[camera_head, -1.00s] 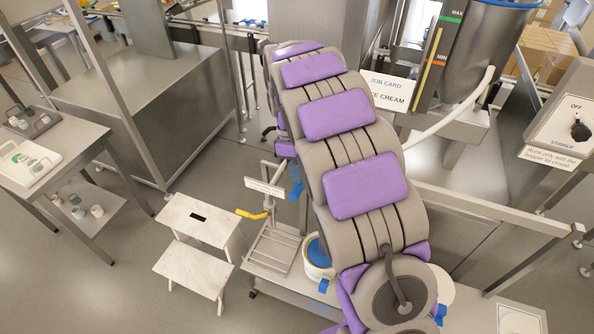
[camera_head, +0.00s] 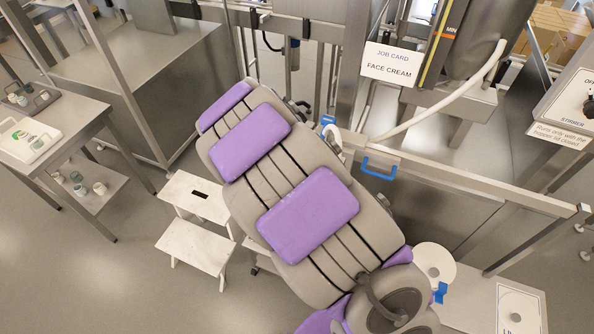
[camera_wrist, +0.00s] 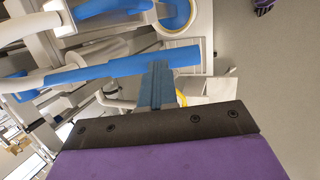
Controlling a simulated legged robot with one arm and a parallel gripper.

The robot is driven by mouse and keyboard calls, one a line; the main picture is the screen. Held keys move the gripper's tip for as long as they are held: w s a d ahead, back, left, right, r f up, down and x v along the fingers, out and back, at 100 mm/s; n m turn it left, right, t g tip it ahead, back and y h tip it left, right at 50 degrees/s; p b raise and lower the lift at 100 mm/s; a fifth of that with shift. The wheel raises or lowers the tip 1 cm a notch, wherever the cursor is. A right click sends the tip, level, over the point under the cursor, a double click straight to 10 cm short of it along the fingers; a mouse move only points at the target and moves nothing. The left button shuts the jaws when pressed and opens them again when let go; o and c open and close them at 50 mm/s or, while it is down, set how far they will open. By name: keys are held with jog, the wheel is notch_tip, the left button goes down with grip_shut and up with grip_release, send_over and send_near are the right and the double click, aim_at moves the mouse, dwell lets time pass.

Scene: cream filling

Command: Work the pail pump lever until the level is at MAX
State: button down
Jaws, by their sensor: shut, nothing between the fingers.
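In the wrist view my gripper (camera_wrist: 158,68) is a pair of blue-grey fingers, closed together with nothing between them. The fingertips are at a long blue bar (camera_wrist: 85,75) with a pale left end, which looks like the lever grip. I cannot tell whether they touch. A white-rimmed round opening with blue inside (camera_wrist: 176,14), apparently the pail, is at the top. MAX is out of frame and the level is unreadable.
A white step stool (camera_head: 196,243) stands left of my arm. A side table (camera_head: 75,125) is farther left. Open floor lies at the lower left.

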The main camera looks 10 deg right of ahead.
jog(key=shift+a+x, duration=0.25)
jog(key=shift+x, duration=0.95)
jog(key=shift+s+f, duration=0.35)
jog(key=shift+f, duration=0.05)
jog(key=shift+s+f, duration=0.1)
jog(key=shift+a+r+p, duration=0.1)
jog(key=shift+r+p, duration=0.3)
jog(key=shift+r, duration=0.1)
jog(key=p+v, duration=0.2)
jog(key=v, duration=1.1)
jog(key=shift+a+r+p, duration=0.2)
jog(key=shift+a+p, duration=0.2)
jog(key=shift+a, duration=0.05)
jog(key=shift+s+a, duration=0.15)
jog(key=shift+a, duration=0.15)
